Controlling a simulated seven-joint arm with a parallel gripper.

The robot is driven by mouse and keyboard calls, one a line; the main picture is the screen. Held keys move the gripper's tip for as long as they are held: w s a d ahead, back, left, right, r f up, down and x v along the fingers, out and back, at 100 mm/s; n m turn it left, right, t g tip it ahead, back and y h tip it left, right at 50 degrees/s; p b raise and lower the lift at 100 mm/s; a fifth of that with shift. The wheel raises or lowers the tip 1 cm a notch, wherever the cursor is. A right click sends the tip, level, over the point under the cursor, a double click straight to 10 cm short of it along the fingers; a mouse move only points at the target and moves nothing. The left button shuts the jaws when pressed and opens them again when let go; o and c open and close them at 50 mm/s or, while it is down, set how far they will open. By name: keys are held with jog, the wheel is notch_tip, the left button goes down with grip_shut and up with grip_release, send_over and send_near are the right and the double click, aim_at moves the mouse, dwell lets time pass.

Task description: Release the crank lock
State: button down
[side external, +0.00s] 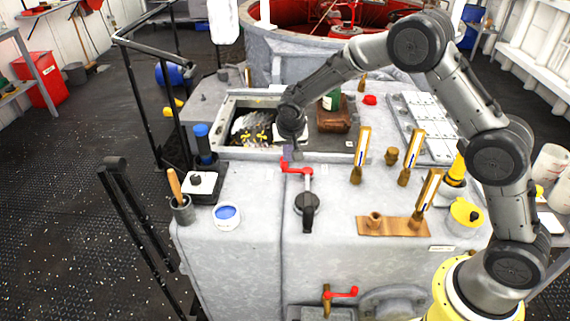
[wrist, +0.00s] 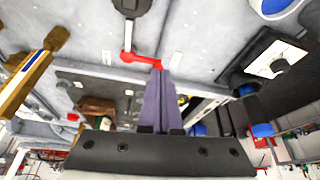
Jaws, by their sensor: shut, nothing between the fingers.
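A red crank (side external: 298,168) lies on the top of the grey housing, joined by a grey arm to a black rounded handle (side external: 307,203) near the front edge. The wrist view shows the red crank (wrist: 142,58) and the black handle (wrist: 131,5) upside down. My gripper (side external: 294,154) points down just behind the crank's left end. Its fingers (wrist: 166,76) are together and empty, overlapping the crank's end in the wrist view. I cannot tell whether they touch it. A second red lever (side external: 341,293) is on the housing's lower front. No label shows which is the lock.
An open hatch (side external: 226,135) lies behind the crank, with a brown box (side external: 334,115) beside it. Brass gauge posts (side external: 361,150) stand to the right. A white cup with blue contents (side external: 227,215) and a blue-topped cylinder (side external: 203,140) stand left.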

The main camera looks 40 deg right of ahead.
jog(key=shift+a+f, duration=0.1)
jog(key=shift+f, duration=0.1)
jog(key=x, duration=0.9)
jog(key=shift+f, duration=0.35)
jog(key=w+d, duration=0.2)
jog(key=shift+w+f, duration=0.2)
jog(key=shift+w, duration=0.05)
jog(key=shift+w+d, duration=0.25)
jog(key=shift+w, duration=0.15)
